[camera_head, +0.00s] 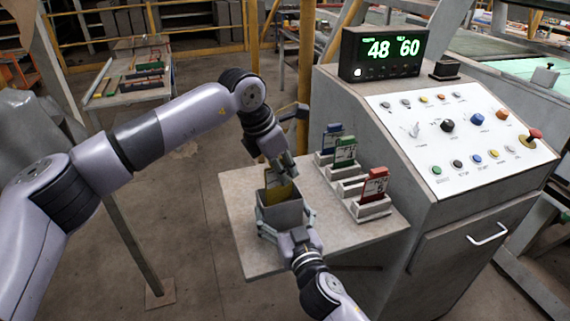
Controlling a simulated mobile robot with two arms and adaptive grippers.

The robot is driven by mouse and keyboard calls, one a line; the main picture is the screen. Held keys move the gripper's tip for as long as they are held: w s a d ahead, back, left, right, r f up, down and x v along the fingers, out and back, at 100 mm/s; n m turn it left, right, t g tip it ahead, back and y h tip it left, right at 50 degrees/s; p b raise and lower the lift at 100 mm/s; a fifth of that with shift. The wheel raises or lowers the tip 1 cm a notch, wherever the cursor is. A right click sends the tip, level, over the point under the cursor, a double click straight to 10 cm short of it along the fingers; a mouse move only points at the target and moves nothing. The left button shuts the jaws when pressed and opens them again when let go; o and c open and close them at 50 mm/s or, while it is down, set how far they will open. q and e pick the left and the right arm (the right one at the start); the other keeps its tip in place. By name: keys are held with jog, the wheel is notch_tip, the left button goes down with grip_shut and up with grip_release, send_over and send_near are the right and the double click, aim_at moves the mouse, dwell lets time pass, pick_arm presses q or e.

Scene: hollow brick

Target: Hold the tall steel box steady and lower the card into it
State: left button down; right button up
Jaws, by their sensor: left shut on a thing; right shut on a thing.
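The tall steel box (279,215) stands on the grey shelf, its open top facing up. My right gripper (286,226) comes from below and is shut on the box, with a finger on either side of it. My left gripper (281,168) is above the box, pointing down, shut on a yellow card (279,192). The card is upright, and its lower part is hidden by the near wall of the box, so it appears to be partly inside. I cannot see how deep it reaches.
Right of the box, a stepped grey holder (370,210) bears a blue card (332,137), a green card (345,152) and a red card (375,185). A control console (450,135) with a lit display (392,50) rises at the right. The shelf's left part (239,215) is clear.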

aim_at(290, 197)
pick_arm(q)
jog(key=shift+f, duration=2.3)
jog(key=shift+s+f, duration=0.1)
jog(key=shift+f, duration=0.25)
pick_arm(e)
jog(key=shift+a, duration=0.1)
jog(key=shift+s+r, duration=0.1)
pick_arm(q)
jog(key=c, duration=1.5)
grip_release()
jog(key=shift+f, duration=0.2)
jog(key=shift+c, duration=0.2)
jog(key=shift+r, duration=0.25)
